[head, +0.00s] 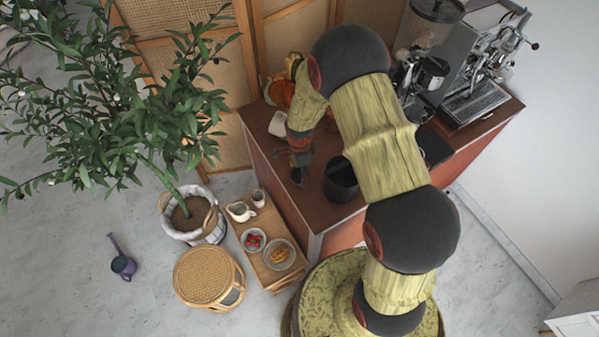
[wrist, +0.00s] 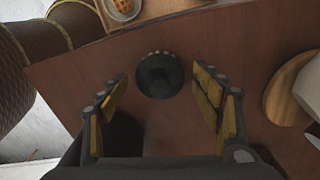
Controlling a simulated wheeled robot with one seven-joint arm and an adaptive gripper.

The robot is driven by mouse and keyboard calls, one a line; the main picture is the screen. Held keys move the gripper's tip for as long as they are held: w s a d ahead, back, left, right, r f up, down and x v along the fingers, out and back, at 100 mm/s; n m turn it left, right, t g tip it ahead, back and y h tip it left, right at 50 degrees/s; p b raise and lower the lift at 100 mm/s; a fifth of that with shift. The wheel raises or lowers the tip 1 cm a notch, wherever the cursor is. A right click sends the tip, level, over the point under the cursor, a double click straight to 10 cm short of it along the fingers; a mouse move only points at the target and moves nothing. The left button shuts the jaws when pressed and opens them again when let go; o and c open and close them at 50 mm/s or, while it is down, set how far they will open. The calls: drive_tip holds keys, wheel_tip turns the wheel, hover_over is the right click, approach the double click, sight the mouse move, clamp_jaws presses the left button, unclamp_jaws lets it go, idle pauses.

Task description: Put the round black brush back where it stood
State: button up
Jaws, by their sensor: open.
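The round black brush (wrist: 158,78) is on the brown counter (wrist: 75,80), with a dark round top and a paler fringe along its far edge. In the wrist view it lies between and just beyond the two fingertips, with a gap on each side. My gripper (wrist: 161,88) is open and empty above the counter, fingers spread left and right of the brush. In the head view my gripper (head: 299,160) is over the counter's left part, and a small dark shape there may be the brush, too small to tell from the fingers.
A black bin (head: 341,181) stands right of my gripper. A white item (head: 278,124) is behind it, beside a wooden board (wrist: 284,92). The grinder (head: 432,40) and espresso machine (head: 478,100) are at the back right. A low side table (head: 262,220) is left of the counter.

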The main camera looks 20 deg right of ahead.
drive_tip(key=s+r+n+t, duration=0.1)
drive_tip(key=s+r+n, duration=0.15)
drive_tip(key=r, duration=0.85)
drive_tip(key=s+r+n+t, duration=0.1)
drive_tip(key=s+r+n, duration=0.15)
drive_tip(key=r, duration=0.75)
drive_tip(key=s+r+n+t, duration=0.1)
drive_tip(key=s+r+n, duration=0.15)
drive_tip(key=r, duration=0.85)
drive_tip(key=s+r+n+t, duration=0.2)
drive_tip(key=s+r+n, duration=0.8)
drive_tip(key=s, duration=0.5)
drive_tip(key=shift+r+n+t, duration=0.3)
drive_tip(key=shift+n, duration=0.05)
wheel_tip(320, 180, down, 16)
drive_tip(key=b, duration=1.6)
